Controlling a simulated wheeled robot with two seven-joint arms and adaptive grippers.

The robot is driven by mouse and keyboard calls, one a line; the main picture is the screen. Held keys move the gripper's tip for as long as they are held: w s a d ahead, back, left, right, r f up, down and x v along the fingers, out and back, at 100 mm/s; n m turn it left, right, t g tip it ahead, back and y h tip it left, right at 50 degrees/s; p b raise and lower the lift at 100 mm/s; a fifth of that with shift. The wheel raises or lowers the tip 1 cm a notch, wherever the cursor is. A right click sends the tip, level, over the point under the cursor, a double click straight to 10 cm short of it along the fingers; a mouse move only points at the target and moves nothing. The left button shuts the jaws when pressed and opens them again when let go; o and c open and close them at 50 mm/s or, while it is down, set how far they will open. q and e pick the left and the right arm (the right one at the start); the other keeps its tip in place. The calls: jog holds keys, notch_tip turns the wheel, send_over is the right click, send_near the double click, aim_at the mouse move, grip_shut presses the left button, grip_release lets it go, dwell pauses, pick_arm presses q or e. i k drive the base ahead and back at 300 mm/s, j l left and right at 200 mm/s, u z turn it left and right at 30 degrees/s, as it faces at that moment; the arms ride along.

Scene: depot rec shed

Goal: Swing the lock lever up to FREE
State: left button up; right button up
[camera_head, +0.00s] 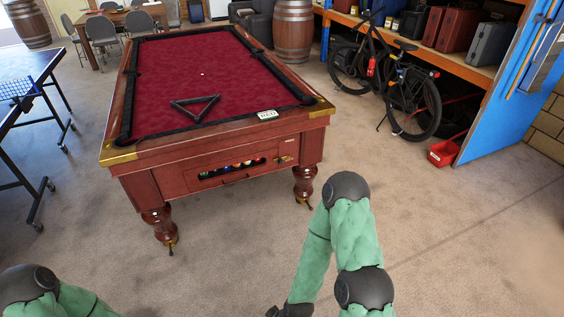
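The pool table (215,150) has a red cloth and a dark wooden body with brass corners. Its near end faces me. A small metal fitting (283,158) sits on that end panel, right of the ball window; it may be the lock lever, but it is too small to tell its shape or position. I cannot read the word FREE anywhere. My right arm comes up at bottom centre and folds down to a dark wrist part at the bottom edge, in front of the table and apart from it. My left arm shows only at the bottom left corner. The fingers of both grippers are out of frame.
A black triangle rack (195,107) and a white ball lie on the cloth. A small sign (267,115) is on the near rail. Several balls show in the end window (232,168). A blue table (30,80) is left, a bicycle (390,85) right.

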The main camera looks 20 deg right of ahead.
aim_at(280, 160)
jog(key=i+l, duration=0.2)
jog(key=i, duration=0.55)
jog(key=i+l+z, duration=0.1)
jog(key=i, duration=0.6)
jog(key=i+l, duration=0.2)
jog(key=i, duration=0.55)
